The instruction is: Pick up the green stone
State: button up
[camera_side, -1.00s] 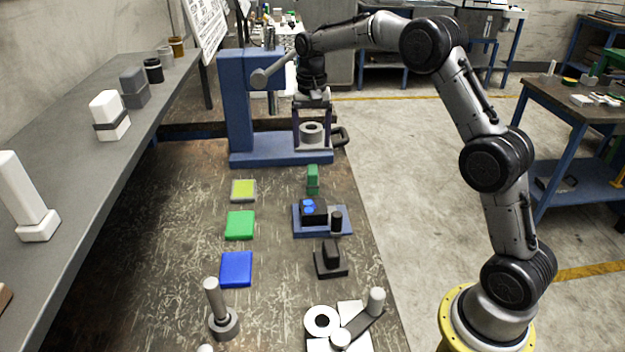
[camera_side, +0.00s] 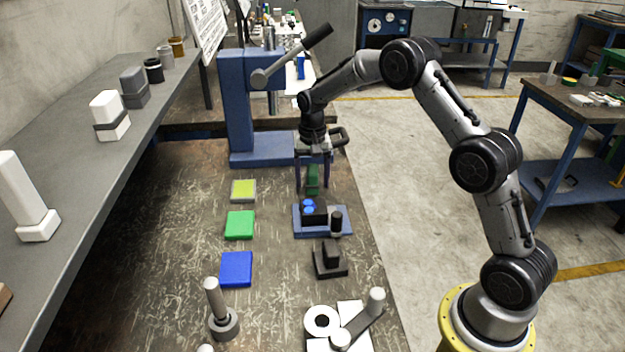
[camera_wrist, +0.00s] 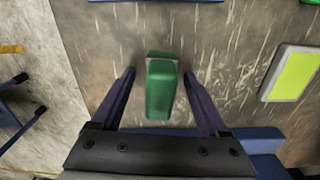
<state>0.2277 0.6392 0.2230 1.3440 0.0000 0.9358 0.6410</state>
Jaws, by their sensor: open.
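The green stone (camera_side: 313,180) is a small upright block on the worktable, in front of the blue press. In the wrist view the green stone (camera_wrist: 161,88) lies between the two fingers, with a visible gap on each side. My gripper (camera_side: 313,186) is open and points down over the stone, with one finger to each side of it. The wrist view shows my gripper (camera_wrist: 157,75) with nothing held. The side view partly hides the stone's upper part behind the gripper.
The blue press (camera_side: 237,105) with its long lever stands just behind. A blue fixture (camera_side: 340,226) with dark and blue parts sits just in front. Yellow (camera_side: 243,190), green (camera_side: 239,225) and blue (camera_side: 236,269) pads lie to the left. The table between pads and stone is clear.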

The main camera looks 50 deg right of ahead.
jog(key=shift+f, duration=0.15)
grip_shut()
dwell(0.4)
jog(key=shift+r, duration=0.8)
jog(key=s+a+r, duration=0.3)
jog(key=s+r, duration=0.8)
jog(key=s, duration=0.2)
jog(key=shift+s+r, duration=0.2)
jog(key=shift+s, duration=0.1)
